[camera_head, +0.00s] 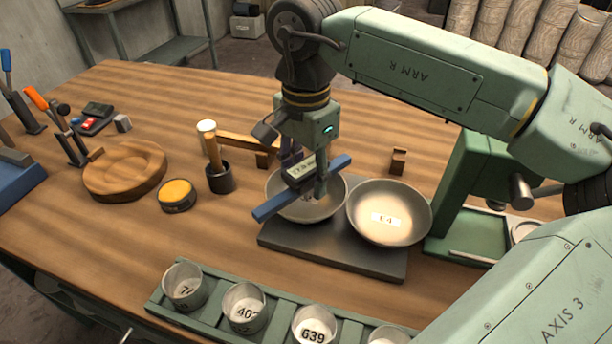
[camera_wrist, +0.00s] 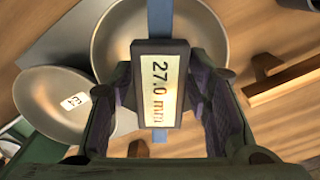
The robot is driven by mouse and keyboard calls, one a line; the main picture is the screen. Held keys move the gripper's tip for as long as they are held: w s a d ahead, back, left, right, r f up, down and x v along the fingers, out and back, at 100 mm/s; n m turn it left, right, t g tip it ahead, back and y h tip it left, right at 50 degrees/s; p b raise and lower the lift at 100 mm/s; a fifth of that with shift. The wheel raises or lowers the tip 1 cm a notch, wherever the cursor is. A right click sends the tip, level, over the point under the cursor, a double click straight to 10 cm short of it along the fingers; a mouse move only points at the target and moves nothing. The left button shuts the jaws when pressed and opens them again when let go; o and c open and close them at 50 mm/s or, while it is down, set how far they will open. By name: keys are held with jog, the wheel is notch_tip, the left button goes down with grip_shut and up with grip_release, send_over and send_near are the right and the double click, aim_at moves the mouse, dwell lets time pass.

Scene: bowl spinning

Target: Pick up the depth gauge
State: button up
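The depth gauge has a dark-framed display (camera_wrist: 160,86) reading 27.0 mm and a long blue bar (camera_head: 272,206). Its bar spans the left metal bowl (camera_head: 278,186), both ends reaching past the rim. I cannot tell whether the bar touches the rim or sits just above it. My gripper (camera_head: 305,178) points down over this bowl. In the wrist view its two fingers (camera_wrist: 160,85) lie against both sides of the display, so it appears shut on the gauge. The gauge's lower part is hidden.
A second bowl (camera_head: 389,212) with a label stands right of the first, both on a dark plate (camera_head: 330,249). A green rack (camera_head: 215,313) with numbered cups runs along the front. A mallet in a dark cup (camera_head: 220,179), a yellow-topped tin (camera_head: 177,194) and a wooden dish (camera_head: 125,171) stand left.

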grip_shut()
dwell(0.3)
jog(key=shift+r, duration=0.1)
